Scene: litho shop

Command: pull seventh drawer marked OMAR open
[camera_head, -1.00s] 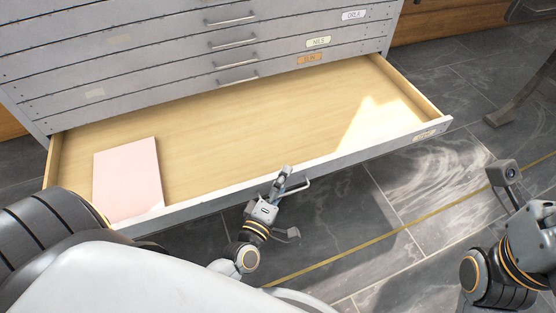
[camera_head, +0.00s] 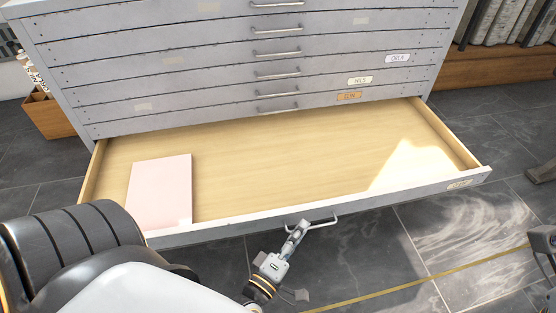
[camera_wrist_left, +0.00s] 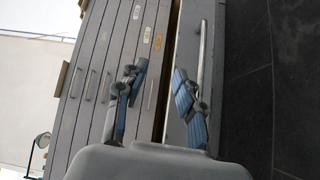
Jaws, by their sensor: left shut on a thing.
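The open drawer (camera_head: 400,202) is pulled well out of the grey flat-file cabinet, below the drawer with the orange tag. The tag (camera_head: 459,184) on its front right is too small to read. Its bar handle (camera_head: 330,220) sits mid-front and shows in the left wrist view (camera_wrist_left: 201,55). My left gripper (camera_head: 298,232) is at the handle's left end, shut on it; in the wrist view its blue-padded fingers (camera_wrist_left: 157,98) look apart, and their contact with the bar is unclear. A pink sheet or folder (camera_head: 160,190) lies inside on the left.
The closed drawers above carry handles and tags, including an orange tag (camera_head: 349,96). Dark tiled floor (camera_head: 440,235) with a yellow line (camera_head: 420,280) lies in front. A wooden box (camera_head: 50,117) stands left of the cabinet. A dark stand foot (camera_head: 542,172) is at right.

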